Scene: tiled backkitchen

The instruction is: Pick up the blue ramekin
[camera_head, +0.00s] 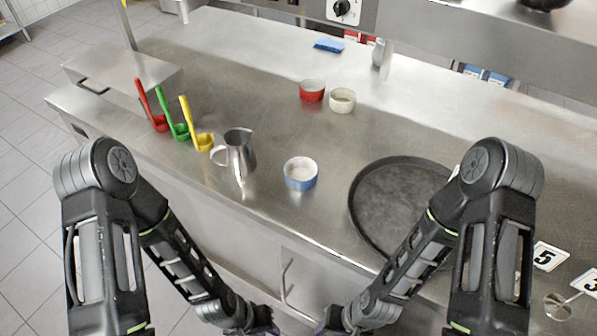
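The blue ramekin (300,174) stands upright on the steel counter (262,120), near its front edge, with a pale inside. My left gripper (262,325) is at the bottom of the view, in front of the counter and below the ramekin in the picture. My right gripper (330,325) is beside it at the bottom edge. Both grippers are dark, partly cut off and apart from the ramekin. Whether their fingers are open or shut cannot be made out.
A metal pitcher (240,154) stands left of the ramekin and a round black tray (385,205) lies to its right. Red (312,90) and cream (342,100) ramekins stand behind. Red (159,122), green (180,131) and yellow (203,141) ladles are at left. Number cards (549,256) lie at right.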

